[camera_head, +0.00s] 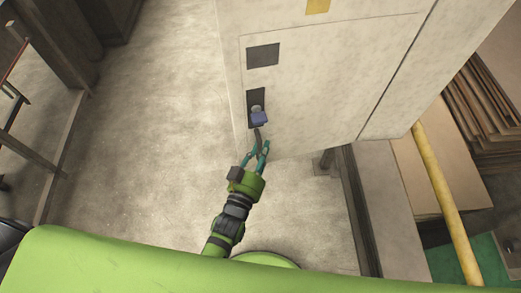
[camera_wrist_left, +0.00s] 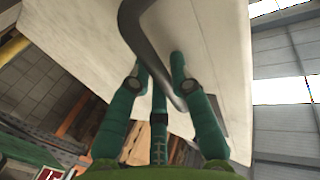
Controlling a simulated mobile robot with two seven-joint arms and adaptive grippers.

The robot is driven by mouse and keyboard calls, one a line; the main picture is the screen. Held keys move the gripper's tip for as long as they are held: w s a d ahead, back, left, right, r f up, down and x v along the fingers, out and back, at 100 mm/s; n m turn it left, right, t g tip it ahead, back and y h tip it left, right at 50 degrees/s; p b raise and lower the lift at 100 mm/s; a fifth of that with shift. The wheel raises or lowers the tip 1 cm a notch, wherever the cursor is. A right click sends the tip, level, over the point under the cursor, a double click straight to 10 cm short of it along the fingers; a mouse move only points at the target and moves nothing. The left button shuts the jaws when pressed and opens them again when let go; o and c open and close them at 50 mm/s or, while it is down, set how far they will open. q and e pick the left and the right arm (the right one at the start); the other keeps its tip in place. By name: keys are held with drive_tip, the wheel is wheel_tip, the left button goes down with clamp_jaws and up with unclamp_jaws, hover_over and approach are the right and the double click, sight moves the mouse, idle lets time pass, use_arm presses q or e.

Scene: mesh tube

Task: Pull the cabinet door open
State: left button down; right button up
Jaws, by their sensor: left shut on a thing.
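The pale, stained cabinet door (camera_head: 325,85) fills the upper middle of the head view, and its pale surface shows behind the fingers in the wrist view (camera_wrist_left: 215,50). A dark curved handle (camera_head: 258,138) hangs from a recess with a small blue-grey part on it. In the wrist view the handle (camera_wrist_left: 150,50) runs down between the teal fingers. My left gripper (camera_head: 259,149) is shut on the lower part of the handle; its fingers also show in the wrist view (camera_wrist_left: 158,66). I cannot tell whether the door stands ajar. My right gripper is out of view.
Bare concrete floor (camera_head: 145,120) lies open to the left of the cabinet. A yellow pole (camera_head: 446,200) and stacked brown boards (camera_head: 490,95) are on the right. A dark metal frame (camera_head: 60,165) stands at the far left.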

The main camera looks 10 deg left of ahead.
use_arm(q)
drive_tip(key=shift+d+r, duration=0.1)
drive_tip(key=shift+d, duration=0.05)
drive_tip(key=c, duration=1.1)
unclamp_jaws()
drive_tip(key=v, duration=1.2)
